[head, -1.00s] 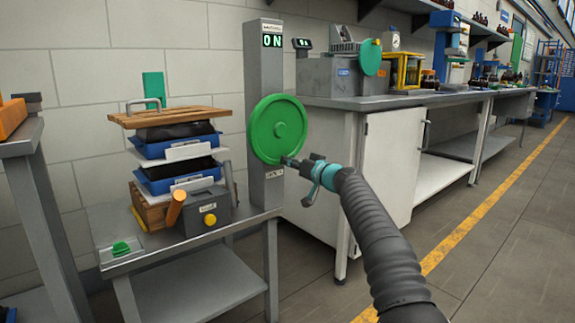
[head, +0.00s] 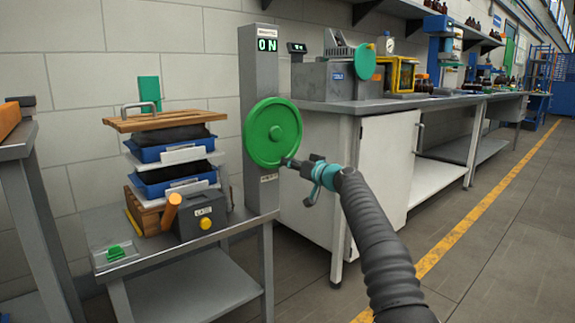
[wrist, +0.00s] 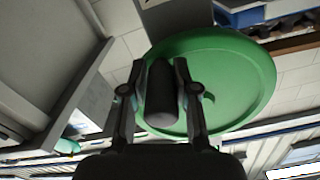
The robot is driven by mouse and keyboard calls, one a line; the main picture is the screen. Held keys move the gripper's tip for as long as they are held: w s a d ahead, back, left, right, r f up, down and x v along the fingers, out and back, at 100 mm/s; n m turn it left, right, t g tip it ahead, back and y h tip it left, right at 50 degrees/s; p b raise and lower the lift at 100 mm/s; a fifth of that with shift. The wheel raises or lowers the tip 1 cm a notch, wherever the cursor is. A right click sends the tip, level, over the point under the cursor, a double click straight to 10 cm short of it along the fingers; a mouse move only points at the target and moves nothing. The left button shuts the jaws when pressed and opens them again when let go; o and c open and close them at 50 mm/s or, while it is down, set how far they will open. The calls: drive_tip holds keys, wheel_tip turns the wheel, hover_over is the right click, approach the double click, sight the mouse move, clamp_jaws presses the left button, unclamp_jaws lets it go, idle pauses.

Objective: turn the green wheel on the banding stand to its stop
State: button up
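The green wheel (head: 272,133) is mounted upright on the front of the grey banding stand column (head: 259,75). The small display (head: 267,45) at the column's top reads ON. My gripper (head: 291,163) is at the wheel's lower right. In the wrist view the wheel (wrist: 235,75) fills the upper middle. The wheel's dark round handle (wrist: 162,100) stands out towards the camera, with one finger of my gripper on each side. The fingers look closed against it. In the head view the handle is mostly hidden by the gripper.
Left of the column, a small metal table (head: 200,285) bears stacked blue trays (head: 165,185), a wooden board (head: 165,119) and a grey box with a yellow button (head: 204,222). A long workbench (head: 385,106) stands to the right. The floor beside the yellow line (head: 465,225) is clear.

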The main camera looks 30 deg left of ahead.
drive_tip(key=o, duration=0.3)
drive_tip(key=shift+w+d+f, duration=0.1)
drive_tip(key=shift+w+d, duration=0.3)
drive_tip(key=shift+s+a, duration=0.3)
drive_tip(key=shift+s, duration=0.05)
drive_tip(key=shift+d, duration=0.15)
drive_tip(key=shift+s+d, duration=0.1)
drive_tip(key=shift+d, duration=0.3)
drive_tip(key=v, duration=1.1)
